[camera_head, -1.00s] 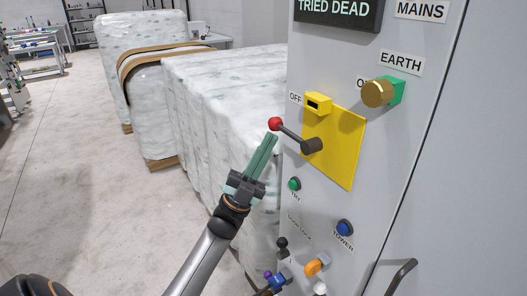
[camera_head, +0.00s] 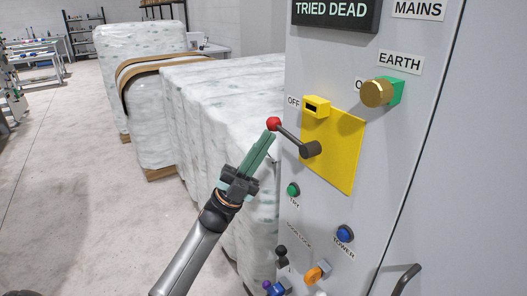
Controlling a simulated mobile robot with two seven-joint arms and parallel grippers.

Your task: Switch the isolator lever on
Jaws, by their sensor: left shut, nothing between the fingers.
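The isolator lever (camera_head: 289,135) has a red ball knob (camera_head: 273,124) and a dark hub (camera_head: 311,150) on a yellow plate (camera_head: 340,150). It points up and left, with its knob below the OFF label (camera_head: 293,102). A yellow block with a dark slot (camera_head: 316,106) sits at the plate's top left. My left gripper (camera_head: 267,138) is shut and empty, its green fingers pointing up just below the knob. I cannot tell whether the fingertips touch it. My right gripper is out of view.
The grey cabinet also bears a brass EARTH knob (camera_head: 377,93), a green TRY button (camera_head: 293,189), a blue TOWER button (camera_head: 344,233) and an orange handle (camera_head: 317,271). Wrapped pallets (camera_head: 215,105) stand close behind my arm. Open floor (camera_head: 70,220) lies at left.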

